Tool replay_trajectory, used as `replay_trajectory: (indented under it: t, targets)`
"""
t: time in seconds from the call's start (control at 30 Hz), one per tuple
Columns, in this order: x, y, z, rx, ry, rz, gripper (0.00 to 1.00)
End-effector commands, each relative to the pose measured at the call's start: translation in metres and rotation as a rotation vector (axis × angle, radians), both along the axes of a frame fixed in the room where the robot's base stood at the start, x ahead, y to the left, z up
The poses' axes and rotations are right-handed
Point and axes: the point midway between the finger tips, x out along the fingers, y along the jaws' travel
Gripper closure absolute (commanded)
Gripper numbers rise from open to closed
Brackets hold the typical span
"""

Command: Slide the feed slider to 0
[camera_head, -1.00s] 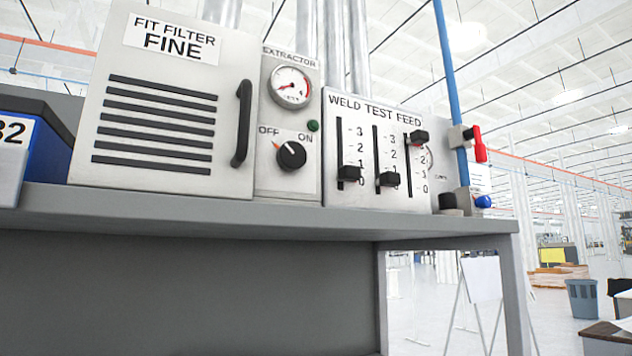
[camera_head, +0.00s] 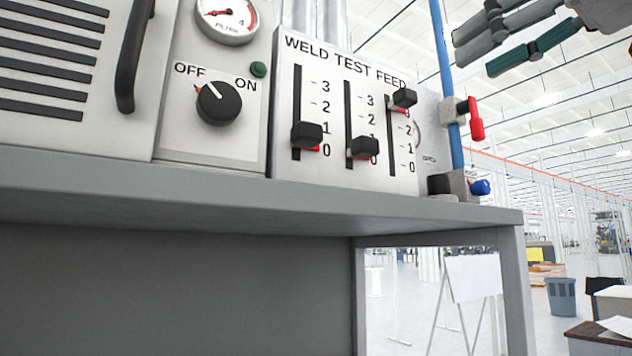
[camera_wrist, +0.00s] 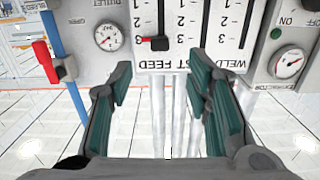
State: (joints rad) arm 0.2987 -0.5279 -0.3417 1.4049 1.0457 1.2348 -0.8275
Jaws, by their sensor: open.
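The white panel (camera_head: 330,165) labelled WELD TEST FEED carries three vertical sliders with scales from 0 to 3. The feed slider (camera_head: 404,98) is the rightmost, with its black knob near the top of its slot, around 3. The left slider (camera_head: 307,134) and the middle slider (camera_head: 364,147) sit low, between 0 and 1. My gripper (camera_head: 481,52) is open and empty at the upper right, apart from the panel. In the upside-down wrist view my gripper (camera_wrist: 160,64) has its fingers spread, with the feed slider's knob (camera_wrist: 156,43) seen beyond the gap between them.
A blue pipe (camera_head: 447,80) with a red-handled valve (camera_head: 475,118) and a blue knob (camera_head: 481,187) stands right of the panel. An OFF/ON dial (camera_head: 218,102) and a gauge (camera_head: 227,15) are to the left. A grey shelf (camera_head: 250,205) runs below.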

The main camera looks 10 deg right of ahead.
Motion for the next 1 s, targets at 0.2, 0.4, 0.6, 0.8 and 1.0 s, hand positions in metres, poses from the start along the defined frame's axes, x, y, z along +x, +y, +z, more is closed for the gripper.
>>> replay_trajectory:
  t: [0.2, 0.4, 0.6, 0.8, 1.0]
  targets:
    - [0.001, 0.003, 0.013, -0.017, -0.037, 0.004, 0.55]
    - [0.030, 0.015, 0.013, -0.014, -0.033, 0.004, 0.55]
    - [0.067, 0.030, 0.013, -0.014, -0.033, 0.004, 0.55]
    - [0.099, 0.043, 0.013, -0.013, -0.034, 0.003, 0.55]
    - [0.117, 0.051, 0.013, -0.015, -0.035, 0.004, 0.55]
